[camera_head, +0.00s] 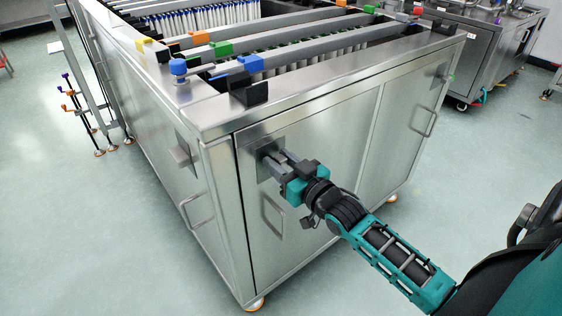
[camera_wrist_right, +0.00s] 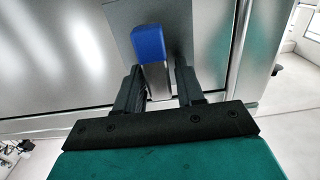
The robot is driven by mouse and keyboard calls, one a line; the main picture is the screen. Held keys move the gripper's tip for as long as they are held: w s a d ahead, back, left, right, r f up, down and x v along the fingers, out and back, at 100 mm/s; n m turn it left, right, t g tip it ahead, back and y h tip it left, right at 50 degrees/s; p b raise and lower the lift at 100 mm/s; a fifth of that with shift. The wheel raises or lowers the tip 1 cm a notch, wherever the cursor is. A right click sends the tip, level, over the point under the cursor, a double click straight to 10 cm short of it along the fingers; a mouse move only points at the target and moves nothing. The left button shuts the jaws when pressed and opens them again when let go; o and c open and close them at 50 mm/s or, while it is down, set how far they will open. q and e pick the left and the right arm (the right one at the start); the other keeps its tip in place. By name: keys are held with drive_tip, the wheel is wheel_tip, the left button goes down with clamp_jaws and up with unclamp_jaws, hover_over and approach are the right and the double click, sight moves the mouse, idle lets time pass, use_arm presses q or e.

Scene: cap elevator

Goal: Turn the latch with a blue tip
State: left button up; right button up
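The latch with a blue tip (camera_wrist_right: 149,44) shows in the right wrist view, its metal stem standing out from a square plate on the steel cabinet front. My right gripper (camera_wrist_right: 160,82) has one finger on each side of the stem, and the blue tip sticks out beyond the fingers. Whether both fingers press on the stem is hard to see. In the head view the right gripper (camera_head: 274,160) is at the upper left of the front door and largely covers the latch. My left gripper is not in view.
The steel cabinet (camera_head: 322,88) has a black block (camera_head: 248,91) on its top edge above the gripper. A door handle (camera_head: 272,214) is below. Another latch (camera_head: 180,153) is on the left side. Racks with coloured ends lie in the open top. The floor in front is clear.

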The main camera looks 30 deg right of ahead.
drive_tip(key=c, duration=0.6)
clamp_jaws()
